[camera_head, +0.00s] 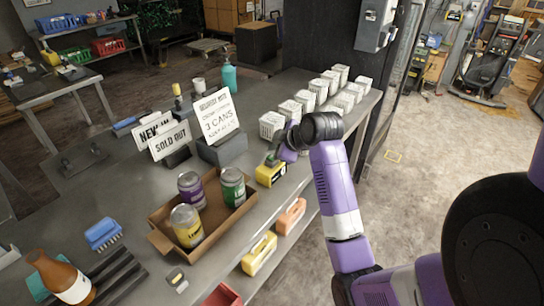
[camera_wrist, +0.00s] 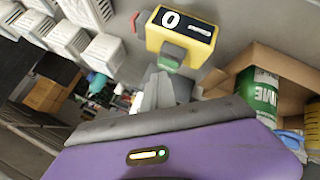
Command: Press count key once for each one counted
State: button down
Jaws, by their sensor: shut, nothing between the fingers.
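A yellow counter (camera_head: 270,174) stands on the grey bench below my gripper. In the wrist view the counter (camera_wrist: 184,38) has a dark display reading 0 and a green key (camera_wrist: 171,58) on its near side. My gripper (camera_head: 274,158) is shut and empty, with its fingertips (camera_wrist: 166,82) close to the key; I cannot tell whether they touch it. The green can (camera_wrist: 258,92) also shows in the wrist view.
A sign (camera_head: 215,117) reading "3 CANS" stands behind the tray, beside a "SOLD OUT" sign (camera_head: 170,141). A blue brush (camera_head: 103,233) and an orange-brown bottle (camera_head: 60,277) are at left.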

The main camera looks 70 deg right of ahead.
jog(key=shift+f, duration=0.5)
dwell(0.4)
jog(key=shift+r, duration=0.1)
jog(key=shift+r+p, duration=0.7)
jog(key=shift+r, duration=0.1)
jog(key=shift+r, duration=0.1)
notch_tip(320, 180, up, 5)
jog(key=p, duration=0.4)
jog(key=shift+p, duration=0.4)
jog(key=shift+d+b, duration=0.1)
jog(key=shift+b, duration=0.2)
dwell(2.0)
